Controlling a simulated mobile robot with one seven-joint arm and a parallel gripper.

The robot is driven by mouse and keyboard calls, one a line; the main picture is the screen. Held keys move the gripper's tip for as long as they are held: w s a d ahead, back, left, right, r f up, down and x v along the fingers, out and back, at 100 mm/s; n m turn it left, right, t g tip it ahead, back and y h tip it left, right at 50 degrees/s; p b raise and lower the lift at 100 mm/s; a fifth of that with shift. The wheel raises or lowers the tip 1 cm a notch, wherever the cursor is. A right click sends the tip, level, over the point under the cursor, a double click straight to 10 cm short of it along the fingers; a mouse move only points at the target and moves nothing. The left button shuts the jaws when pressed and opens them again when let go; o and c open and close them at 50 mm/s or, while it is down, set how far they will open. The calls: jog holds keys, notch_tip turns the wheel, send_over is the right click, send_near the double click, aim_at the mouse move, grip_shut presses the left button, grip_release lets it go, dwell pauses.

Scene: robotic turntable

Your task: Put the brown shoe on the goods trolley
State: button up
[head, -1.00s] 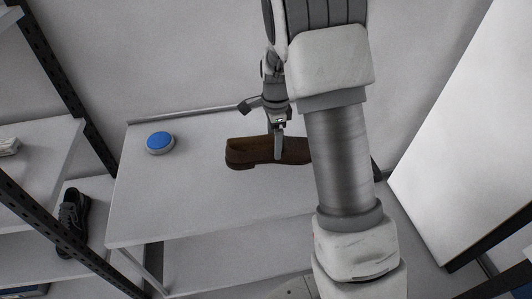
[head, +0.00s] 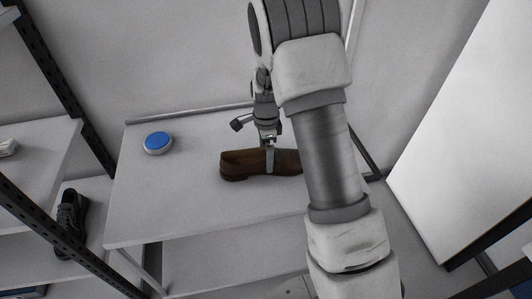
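The brown shoe (head: 242,165) is at the white table, its open heel end to the left. Its right end is hidden behind my arm. My gripper (head: 270,158) comes down from above at the shoe's middle, with one finger visible against the near side. The far finger is hidden, but the shoe moves along with the gripper, so it is shut on the shoe. I cannot tell whether the shoe touches the tabletop. The white table (head: 150,205) has a lower shelf and a rail at the back; I cannot tell whether it is the goods trolley.
A blue round button (head: 158,142) sits on the tabletop's back left. A rack with dark posts (head: 62,95) stands at the left, with a black shoe (head: 71,217) on its shelf. A large white panel (head: 465,130) is at the right. The tabletop's front left is clear.

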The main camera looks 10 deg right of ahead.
notch_tip(320, 180, up, 12)
jog(key=s+r+n+t, duration=0.2)
jog(key=s+r+n, duration=0.6)
jog(key=s+r, duration=0.4)
jog(key=s+r+n+t, duration=0.3)
jog(key=s+n, duration=0.7)
jog(key=s, duration=0.4)
jog(key=shift+s+d+r+t+p, duration=0.25)
jog(key=shift+s+r+t+p, duration=0.05)
jog(key=shift+r+p, duration=0.1)
dwell(0.5)
